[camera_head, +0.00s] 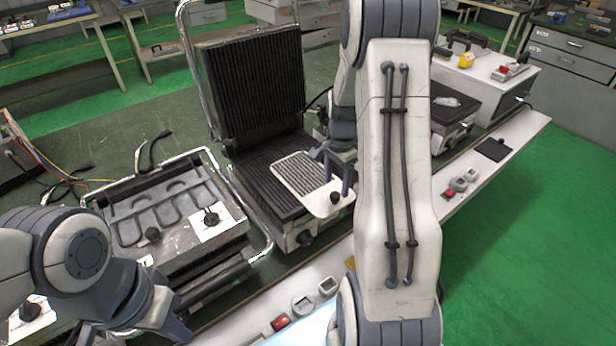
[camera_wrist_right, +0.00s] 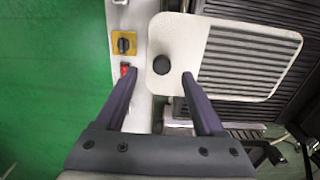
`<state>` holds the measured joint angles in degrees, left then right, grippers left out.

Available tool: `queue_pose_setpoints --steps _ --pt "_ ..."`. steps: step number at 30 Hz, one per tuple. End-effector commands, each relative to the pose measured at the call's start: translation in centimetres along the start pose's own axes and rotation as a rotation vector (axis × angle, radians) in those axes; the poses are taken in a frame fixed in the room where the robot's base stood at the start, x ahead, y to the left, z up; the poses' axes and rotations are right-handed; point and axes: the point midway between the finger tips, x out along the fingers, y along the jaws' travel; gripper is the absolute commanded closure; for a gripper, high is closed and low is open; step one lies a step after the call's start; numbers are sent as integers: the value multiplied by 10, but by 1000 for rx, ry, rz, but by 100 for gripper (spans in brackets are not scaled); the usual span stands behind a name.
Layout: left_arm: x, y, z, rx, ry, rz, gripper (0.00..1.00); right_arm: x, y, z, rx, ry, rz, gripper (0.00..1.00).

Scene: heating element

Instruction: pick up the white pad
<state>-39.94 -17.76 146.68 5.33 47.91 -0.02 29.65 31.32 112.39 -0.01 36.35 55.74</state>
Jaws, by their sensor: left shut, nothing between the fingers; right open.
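The white pad (camera_head: 322,203), a pale rounded plate with a ribbed dark-slotted area and a black knob, lies on the lower plate of the open grill. In the right wrist view the white pad (camera_wrist_right: 215,37) fills the upper middle, with its round black knob (camera_wrist_right: 162,64) near the left edge. My right gripper (camera_head: 337,170) is open over the knob end of the pad. In the right wrist view its fingers (camera_wrist_right: 159,80) stand on either side of the knob, apart from it; their height above it is unclear. My left gripper (camera_head: 180,328) is shut and empty at lower left.
The open grill's ribbed lid (camera_head: 252,85) stands upright behind the pad. A second appliance with a metal tray (camera_head: 150,205) is at left. A white ledge (camera_head: 250,325) with small switches runs along the front. My right arm hides part of the bench.

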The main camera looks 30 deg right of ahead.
Motion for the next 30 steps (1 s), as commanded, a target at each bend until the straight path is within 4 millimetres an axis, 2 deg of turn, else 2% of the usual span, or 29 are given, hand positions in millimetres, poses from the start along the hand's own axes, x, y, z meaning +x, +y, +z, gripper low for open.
queue_pose_setpoints --steps 5,12,15,23,26,28,29,30 --pt "-2 0 0 0 0 0 100 13 0 0 -1 -1 2 30" --pt "-9 1 0 0 0 0 100 48 -3 -4 1 -2 2 30" --pt "-9 1 -1 0 0 0 100 57 -2 -4 1 -1 1 30" --pt "-9 1 0 0 0 0 100 60 -2 -5 3 1 -1 30" --pt "-9 1 -1 0 0 0 100 60 -2 -5 3 1 -1 64" --pt "-9 1 -1 0 0 0 100 60 -2 -5 3 1 -1 91" --pt "-9 1 -1 0 0 0 100 60 -2 -5 3 1 -1 100" --pt "-9 1 -1 0 0 0 100 60 -2 -5 3 1 -1 100"
